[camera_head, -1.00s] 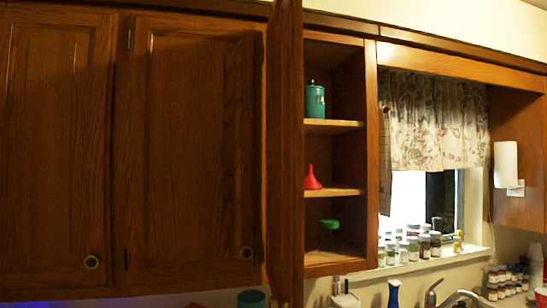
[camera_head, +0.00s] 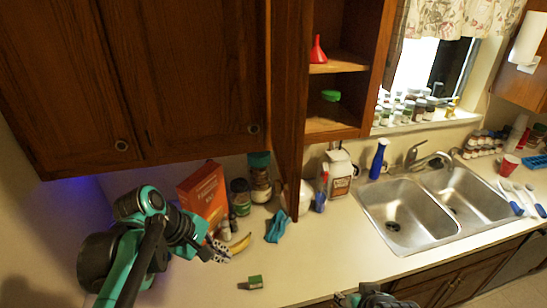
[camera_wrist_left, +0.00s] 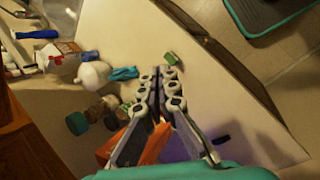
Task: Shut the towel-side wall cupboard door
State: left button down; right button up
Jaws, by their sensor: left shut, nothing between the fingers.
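The open wall cupboard door (camera_head: 290,90) stands out from its cupboard (camera_head: 368,75) in the head view, seen almost edge-on. The cupboard's shelves show to its right, with a red funnel (camera_head: 318,50) and a green-lidded jar (camera_head: 331,96). My left gripper (camera_head: 222,252) is shut and empty, low over the counter, left of and below the door and apart from it. In the left wrist view its fingers (camera_wrist_left: 164,74) are together above the counter. Only a part of my right arm's end shows at the bottom edge of the head view; its fingers cannot be made out.
A small green item (camera_head: 251,283) lies in front. The sink (camera_head: 420,210) is right; the front counter is mostly clear.

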pick_arm(q)
jog(key=w+d+r+n+g+h+p, duration=0.1)
jog(key=w+r+n+h+p, duration=0.25)
jog(key=r, duration=0.55)
jog(key=w+r+n+g+h+p, duration=0.15)
jog(key=r+n+p, duration=0.25)
jog(key=r+p, duration=0.45)
send_near(286, 204)
notch_tip(286, 204, down, 3)
jog(key=shift+t+y, duration=0.35)
jog(key=shift+y, duration=0.15)
jog(key=d, duration=0.4)
jog(key=shift+s+d+f, duration=0.1)
jog(key=shift+d+f, duration=0.05)
jog(key=shift+d, duration=0.15)
